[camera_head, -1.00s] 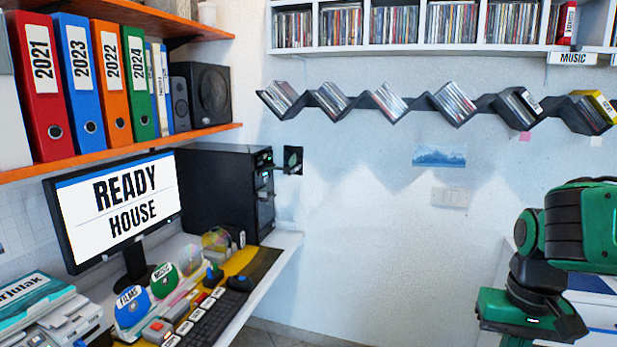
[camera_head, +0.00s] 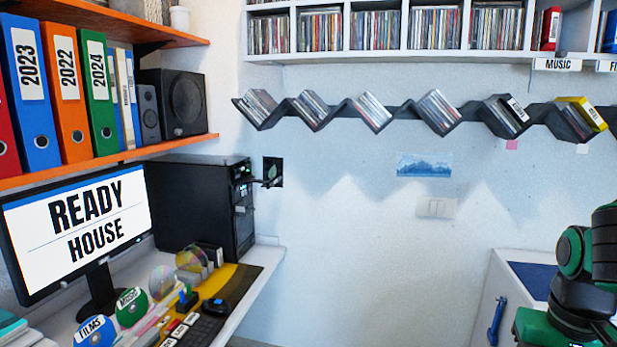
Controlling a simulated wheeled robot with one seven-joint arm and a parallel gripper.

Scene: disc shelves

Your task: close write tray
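The black computer tower (camera_head: 195,215) stands on the desk at the left, beside the monitor, its front turned to the right. Its front has drive bays with small green and blue lights. A thin dark piece (camera_head: 265,181) sticks out to the right from the upper front and looks like an extended disc tray. I cannot tell whether it is the write tray or whether a disc lies on it. My green and black arm shows at the lower right, far from the tower. My gripper is outside the picture.
The monitor (camera_head: 80,225) reads "READY HOUSE". The keyboard (camera_head: 200,330), mouse (camera_head: 214,306) and disc stands crowd the desk. A zigzag disc shelf (camera_head: 405,112) spans the wall. A white cabinet with a blue handle (camera_head: 497,322) stands at the right. Space between desk and cabinet looks free.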

